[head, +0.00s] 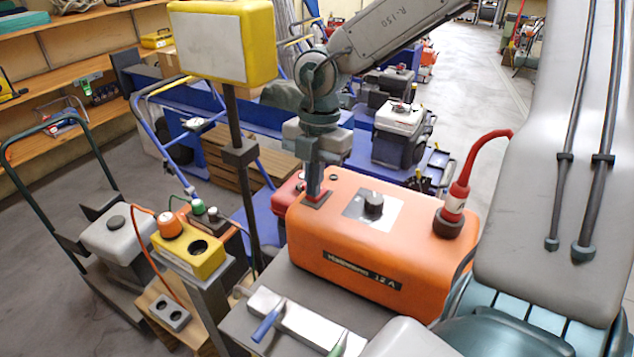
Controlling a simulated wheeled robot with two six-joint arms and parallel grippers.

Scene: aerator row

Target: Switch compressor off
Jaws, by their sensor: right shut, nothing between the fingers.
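An orange box labelled "12 A" (350,262), which looks like the compressor, sits on a grey surface. Its top has a dark round knob (374,203) on a pale plate, and a red plug with a red cable (456,200) at the right. My right gripper (316,194) points down, shut and empty, over a small dark red square patch (317,200) at the box's left top. The fingertips are at or just above this patch; I cannot tell if they touch. They partly hide it. My left gripper is not in view.
Left of the box stand a dark post with a yellow-framed panel (222,45) and a yellow socket box (188,250) with an orange cap. A metal bar with blue and green handles (300,322) lies in front. Carts and machines stand behind; open floor (480,85) shows at top right.

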